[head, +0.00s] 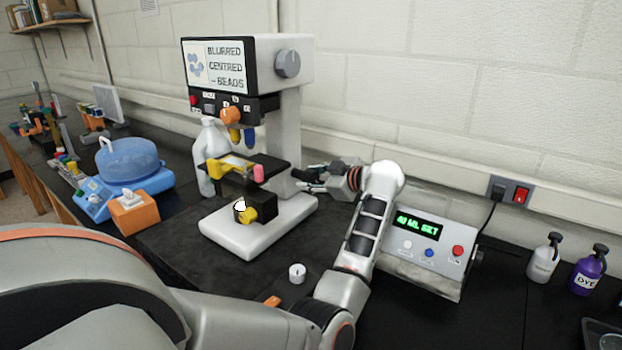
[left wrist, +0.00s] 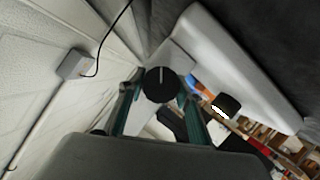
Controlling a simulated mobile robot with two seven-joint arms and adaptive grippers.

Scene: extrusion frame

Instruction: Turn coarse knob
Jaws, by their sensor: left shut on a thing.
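The microscope (head: 297,120) is white with black parts and stands upright on the bench. Its screen (head: 223,65) reads "BLURRED CENTRED - BEADS". My left gripper (head: 308,178) reaches in from the right side of the microscope, low by its column. In the left wrist view a round black knob (left wrist: 161,84) with a pale line pointing up the picture sits between the fingers of my left gripper (left wrist: 160,92), which is shut on it. A grey knob (head: 288,63) is on the side of the head. My right gripper is not in view.
A control box (head: 424,248) reading "40 ML SET" stands right of the microscope, close to my left forearm. A blue-lidded device (head: 128,165), an orange tissue box (head: 134,214) and a wash bottle (head: 209,150) are to the left.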

